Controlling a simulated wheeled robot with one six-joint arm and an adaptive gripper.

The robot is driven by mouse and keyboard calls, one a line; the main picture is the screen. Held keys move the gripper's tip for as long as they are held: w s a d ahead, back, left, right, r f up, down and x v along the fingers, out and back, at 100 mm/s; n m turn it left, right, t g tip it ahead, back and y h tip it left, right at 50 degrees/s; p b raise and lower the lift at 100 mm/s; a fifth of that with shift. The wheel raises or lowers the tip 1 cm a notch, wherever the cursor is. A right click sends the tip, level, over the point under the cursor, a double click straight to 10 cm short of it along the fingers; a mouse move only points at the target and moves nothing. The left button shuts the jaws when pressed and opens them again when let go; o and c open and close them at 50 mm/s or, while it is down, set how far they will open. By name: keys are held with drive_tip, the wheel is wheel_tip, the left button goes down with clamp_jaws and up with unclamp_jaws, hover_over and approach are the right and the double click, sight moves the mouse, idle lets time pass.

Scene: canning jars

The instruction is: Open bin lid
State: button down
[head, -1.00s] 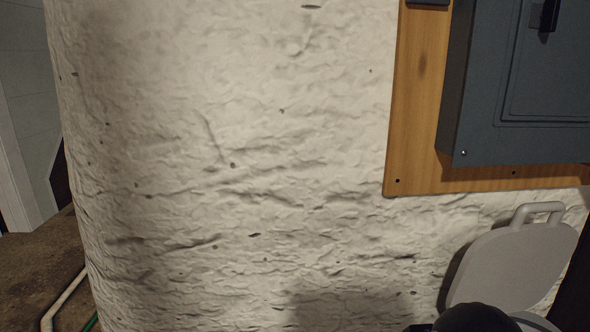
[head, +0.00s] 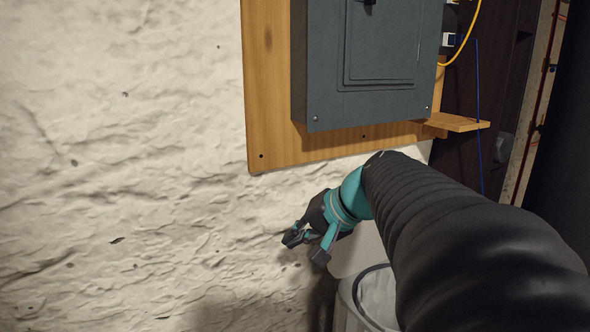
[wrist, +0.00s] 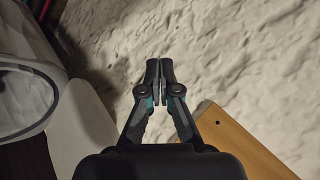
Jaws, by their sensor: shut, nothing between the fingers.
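The bin (head: 347,316) is pale grey with a dark ring at its open mouth, at the bottom of the head view. It also shows at the left of the wrist view (wrist: 22,95). Its grey lid (head: 350,257) stands raised near the wall, partly hidden behind my arm in the head view. A pale part of the lid (wrist: 78,135) shows beside the bin in the wrist view. My gripper (head: 305,249) is left of the lid, in front of the wall. Its fingers (wrist: 159,70) are together and empty. The lid's handle is hidden now.
A rough white wall (head: 120,180) fills the left. A dark grey electrical box (head: 330,70) is on a wooden board (head: 268,110) above the bin. A small wooden shelf (head: 458,122) and a yellow cable (head: 465,38) are to the right.

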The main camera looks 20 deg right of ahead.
drive_tip(key=w+d+r+m+t+b, duration=0.25)
drive_tip(key=d+m+t, duration=0.2)
drive_tip(key=d, duration=1.15)
drive_tip(key=s+d+r+m+t+h+b, duration=0.1)
drive_tip(key=s+d+r+m+t+h, duration=0.2)
drive_tip(key=d, duration=0.6)
drive_tip(key=s+d+r+m+t+b, duration=0.15)
drive_tip(key=s+d, duration=0.35)
drive_tip(key=d, duration=0.5)
drive_tip(key=w+a, duration=0.1)
drive_tip(key=w, duration=1.3)
drive_tip(key=shift+w+f+m, duration=0.15)
drive_tip(key=shift+f+m, duration=0.15)
drive_tip(key=shift+f, duration=0.1)
drive_tip(key=shift+r+p, duration=0.1)
drive_tip(key=shift+p, duration=0.2)
